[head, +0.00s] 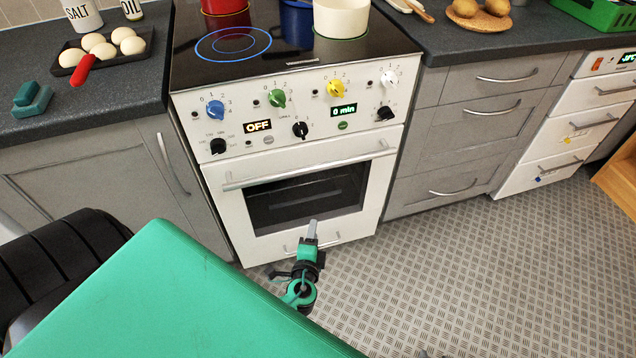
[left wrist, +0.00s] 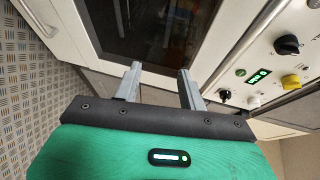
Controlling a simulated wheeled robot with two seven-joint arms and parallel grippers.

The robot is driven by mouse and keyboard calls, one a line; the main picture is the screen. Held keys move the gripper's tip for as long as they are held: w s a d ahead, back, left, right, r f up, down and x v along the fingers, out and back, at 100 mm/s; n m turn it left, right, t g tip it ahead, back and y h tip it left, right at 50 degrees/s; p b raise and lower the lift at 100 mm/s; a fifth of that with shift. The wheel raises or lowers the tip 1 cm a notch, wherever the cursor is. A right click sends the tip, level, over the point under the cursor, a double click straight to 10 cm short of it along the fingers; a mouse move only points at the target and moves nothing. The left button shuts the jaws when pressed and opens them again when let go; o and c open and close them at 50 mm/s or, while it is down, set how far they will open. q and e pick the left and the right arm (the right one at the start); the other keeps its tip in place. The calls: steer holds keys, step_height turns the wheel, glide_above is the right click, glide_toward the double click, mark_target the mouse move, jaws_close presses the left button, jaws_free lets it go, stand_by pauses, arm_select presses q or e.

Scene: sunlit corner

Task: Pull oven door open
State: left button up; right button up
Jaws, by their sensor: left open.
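The white oven (head: 295,120) stands in the counter row, and its door (head: 375,190) looks shut. The door has a dark window (head: 305,197) and a long bar handle (head: 310,168) along its top edge. My left gripper (head: 313,226) is in front of the lower door, below the handle, open and empty. In the left wrist view its two fingers (left wrist: 159,75) are apart, pointing toward the dark window (left wrist: 150,25). The handle (left wrist: 250,42) runs diagonally to the right of the fingers, not between them.
Grey drawers (head: 470,115) flank the oven on the right and a grey cupboard (head: 110,180) on the left. Pots, including a white one (head: 341,18), stand on the hob. A lower drawer handle (head: 305,245) lies under the door.

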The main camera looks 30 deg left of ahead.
mark_target(319, 167)
arm_select(q)
step_height(319, 167, up, 10)
steer(key=w+f+t+y+b, duration=0.1)
steer(key=t+y+b, duration=0.1)
steer(key=t+b, duration=0.1)
steer(key=shift+m, duration=0.4)
steer(key=x, duration=0.4)
steer(key=p+x, duration=0.1)
steer(key=x, duration=0.4)
steer(key=r+x, duration=0.1)
steer(key=x, duration=0.3)
steer(key=shift+w+a+p, duration=0.15)
steer(key=shift+a+p, duration=0.15)
steer(key=shift+p, duration=0.05)
arm_select(e)
step_height(319, 167, up, 8)
steer(key=s+d, duration=0.1)
steer(key=d, duration=0.1)
steer(key=shift+f, duration=0.25)
arm_select(q)
jaws_close()
